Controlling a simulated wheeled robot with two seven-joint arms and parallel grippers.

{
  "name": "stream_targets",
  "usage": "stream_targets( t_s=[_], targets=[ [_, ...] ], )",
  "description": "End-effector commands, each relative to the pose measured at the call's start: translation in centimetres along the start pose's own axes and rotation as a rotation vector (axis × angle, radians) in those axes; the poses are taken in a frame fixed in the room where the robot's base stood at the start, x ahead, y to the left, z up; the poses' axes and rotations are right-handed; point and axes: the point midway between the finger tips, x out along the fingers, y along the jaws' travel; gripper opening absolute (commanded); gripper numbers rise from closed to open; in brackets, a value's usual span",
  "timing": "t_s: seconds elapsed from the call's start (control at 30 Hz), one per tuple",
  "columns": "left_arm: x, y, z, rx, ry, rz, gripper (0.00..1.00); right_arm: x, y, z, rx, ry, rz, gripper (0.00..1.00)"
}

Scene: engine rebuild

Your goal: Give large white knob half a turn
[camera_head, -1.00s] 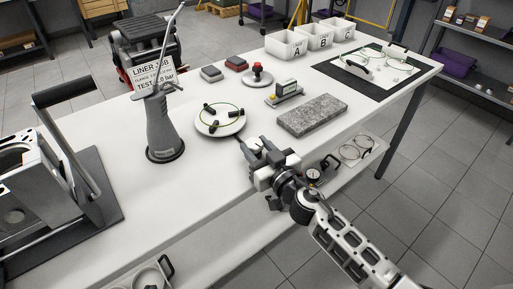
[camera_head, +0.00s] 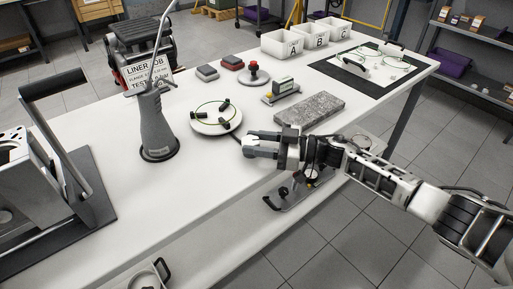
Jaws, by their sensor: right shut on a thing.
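My right gripper (camera_head: 262,145) reaches in from the right, low over the table's front edge. Its fingers point left and are shut. The large white knob is not clearly visible; the shut fingers hide what they hold. A short dark rod (camera_head: 237,136) runs from near a round white plate (camera_head: 205,130) towards the fingertips. The plate carries a thin green ring (camera_head: 233,106) and several black blocks. My left gripper is not in view.
A grey stone block (camera_head: 310,111) lies close behind the right gripper.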

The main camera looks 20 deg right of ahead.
Motion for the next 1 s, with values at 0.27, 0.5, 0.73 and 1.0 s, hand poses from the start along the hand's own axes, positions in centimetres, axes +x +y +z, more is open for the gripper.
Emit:
stream_targets(
  t_s=[0.27,0.5,0.73,1.0],
  targets=[
    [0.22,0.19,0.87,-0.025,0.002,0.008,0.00,0.00,0.27,0.11,-0.002,-0.001,-0.088,0.16],
    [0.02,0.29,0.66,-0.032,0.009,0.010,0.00,0.01,0.21,0.07,-0.001,-0.002,-0.108,0.16],
    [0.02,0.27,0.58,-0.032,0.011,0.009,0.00,0.03,0.18,0.07,-0.001,-0.002,-0.108,0.16],
    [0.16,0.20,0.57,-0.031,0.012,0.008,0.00,0.05,0.15,0.06,0.000,-0.001,-0.109,0.61]
  ],
)
